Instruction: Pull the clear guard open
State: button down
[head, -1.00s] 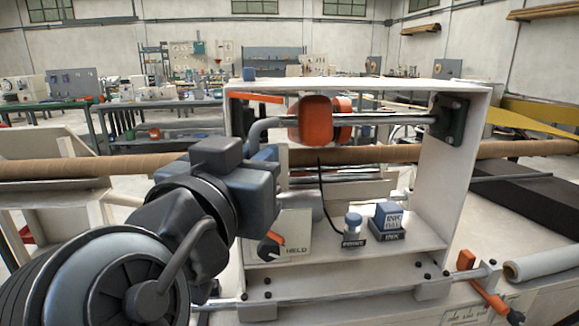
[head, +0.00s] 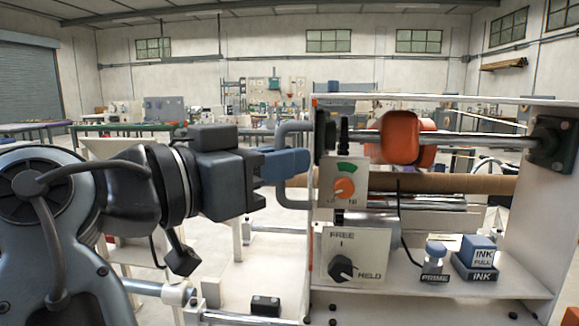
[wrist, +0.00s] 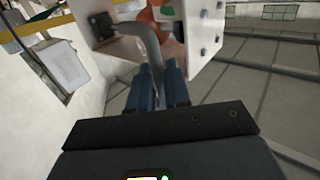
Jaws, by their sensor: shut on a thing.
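The grey C-shaped handle (head: 283,140) is at the left end of the white machine housing in the head view. My gripper (head: 302,162) is shut on it, with blue fingers around its upright bar. In the wrist view the grey handle (wrist: 146,42) runs down between the blue fingers of my gripper (wrist: 160,76). The clear guard itself is hard to make out. I cannot tell its outline or how far open it stands.
The housing has an orange dial (head: 344,188) and a FREE/HELD knob (head: 342,268). Inside are an orange roller (head: 399,137), a PRIME bottle (head: 435,258) and an ink box (head: 478,250). A brown tube (head: 440,183) passes behind.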

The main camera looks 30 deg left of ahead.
jog(key=shift+w, duration=0.1)
dwell(0.4)
jog(key=c, duration=1.3)
grip_release()
jog(key=v, duration=0.7)
jog(key=shift+s+b, duration=0.4)
jog(key=shift+a+f, duration=0.1)
jog(key=shift+a, duration=0.1)
